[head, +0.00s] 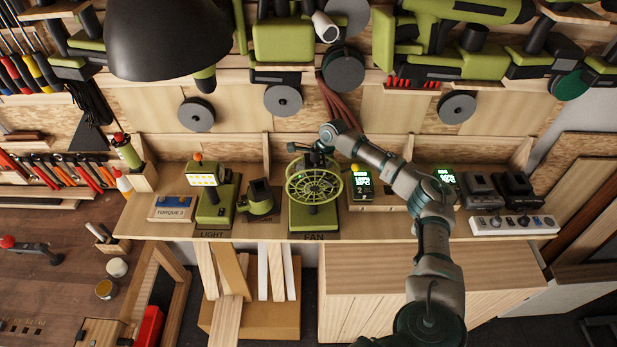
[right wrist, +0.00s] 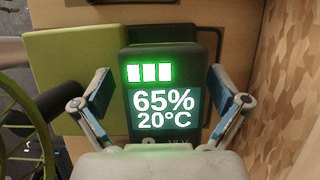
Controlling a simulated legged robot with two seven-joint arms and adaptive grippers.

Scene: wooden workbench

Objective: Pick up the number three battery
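A dark battery (right wrist: 165,75) with a lit screen fills the middle of the right wrist view. It shows three green bars, 65% and 20°C; no number three label is readable. In the head view I cannot clearly make it out behind the fan (head: 313,185). My right gripper (head: 308,152) is just behind the fan's top. In the right wrist view my right gripper (right wrist: 157,108) is open, one finger on each side of the battery, with a gap visible on the left side. Two lit displays, a left one (head: 362,184) and a right one (head: 446,178), stand right of the fan. My left gripper is out of view.
The green fan wheel (right wrist: 25,125) is close on the left in the right wrist view, and a chipboard panel (right wrist: 285,90) is on the right. A green lamp (head: 212,195) stands left of the fan. A white power strip (head: 513,224) lies at the shelf's right.

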